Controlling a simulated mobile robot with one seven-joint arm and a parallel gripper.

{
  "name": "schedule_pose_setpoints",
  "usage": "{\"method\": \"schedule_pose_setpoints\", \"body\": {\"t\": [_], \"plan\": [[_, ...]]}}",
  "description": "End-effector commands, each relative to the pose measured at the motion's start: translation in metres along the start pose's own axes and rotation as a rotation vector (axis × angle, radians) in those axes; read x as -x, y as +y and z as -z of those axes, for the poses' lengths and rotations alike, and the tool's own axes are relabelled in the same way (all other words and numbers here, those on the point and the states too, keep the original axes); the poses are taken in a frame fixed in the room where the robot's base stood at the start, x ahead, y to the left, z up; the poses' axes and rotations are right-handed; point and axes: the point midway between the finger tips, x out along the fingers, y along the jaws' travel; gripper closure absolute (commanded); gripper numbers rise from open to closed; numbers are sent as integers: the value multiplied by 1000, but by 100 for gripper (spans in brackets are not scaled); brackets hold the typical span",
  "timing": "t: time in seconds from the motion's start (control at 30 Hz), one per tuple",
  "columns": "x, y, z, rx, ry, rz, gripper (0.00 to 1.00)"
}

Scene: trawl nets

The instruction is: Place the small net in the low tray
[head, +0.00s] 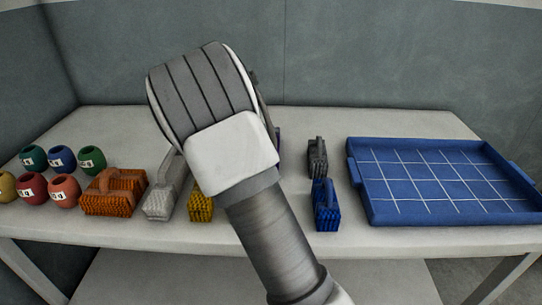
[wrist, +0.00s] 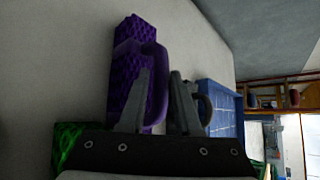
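Several net bundles with handles stand in a row on the table; I cannot tell which one the task calls the small net. In the head view I see an orange one (head: 113,195), a light grey one (head: 163,195), a yellow one (head: 200,208), a dark grey one (head: 317,158) and a blue one (head: 326,205). A purple one (wrist: 128,75) and a green one (wrist: 70,143) show in the wrist view. My gripper (wrist: 160,88) is open, its fingers apart near the purple handle; contact is unclear. The low blue tray (head: 450,217) is at the right, with a white grid and no net in it.
Several labelled round floats (head: 62,190) in green, blue, red and yellow stand at the table's left end. A grey wall (head: 370,60) closes off the back. My arm covers the middle of the row in the head view. Bare table lies in front of the tray.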

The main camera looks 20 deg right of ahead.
Motion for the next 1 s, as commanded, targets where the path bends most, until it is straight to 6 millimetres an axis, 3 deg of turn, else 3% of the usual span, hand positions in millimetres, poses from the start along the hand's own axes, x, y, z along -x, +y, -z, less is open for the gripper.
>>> {"method": "schedule_pose_setpoints", "body": {"t": [0.1, 0.3, 0.5, 1.0], "plan": [[-12, 0, 0, -1, -1, 1, 68], [-11, -1, -1, -1, -1, 0, 68], [-11, -1, -1, -1, 0, 0, 100], [-11, 0, -1, -2, 0, 0, 100]]}}
